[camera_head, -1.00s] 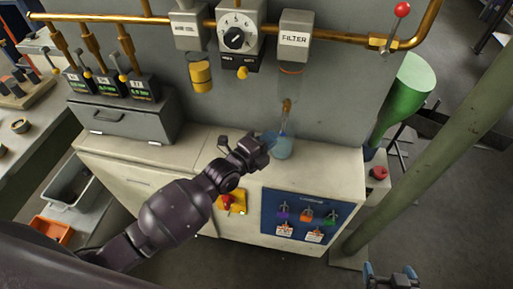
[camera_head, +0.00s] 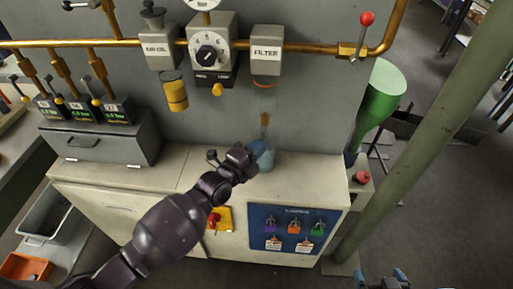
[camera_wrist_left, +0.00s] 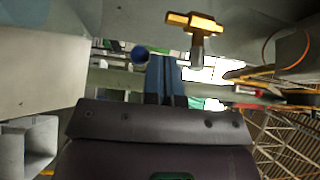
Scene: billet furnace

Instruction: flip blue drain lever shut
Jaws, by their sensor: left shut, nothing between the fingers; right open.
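A brass drain fitting (camera_head: 264,120) hangs below the FILTER housing (camera_head: 265,52). It shows as a brass T (camera_wrist_left: 193,22) in the left wrist view. A round blue end (camera_wrist_left: 140,54), seemingly the drain lever's, lies just left of my shut fingers there; I cannot tell if they touch. In the head view I cannot make out the lever. My right gripper (camera_head: 383,277) is open at the bottom edge, away from the cabinet.
A copper pipe (camera_head: 330,47) crosses the wall above, with a red-knobbed lever (camera_head: 366,18) at right. A dial box (camera_head: 210,55) and a yellow cylinder (camera_head: 176,95) hang left of the filter. The cabinet top (camera_head: 310,172) is clear right of the vessel.

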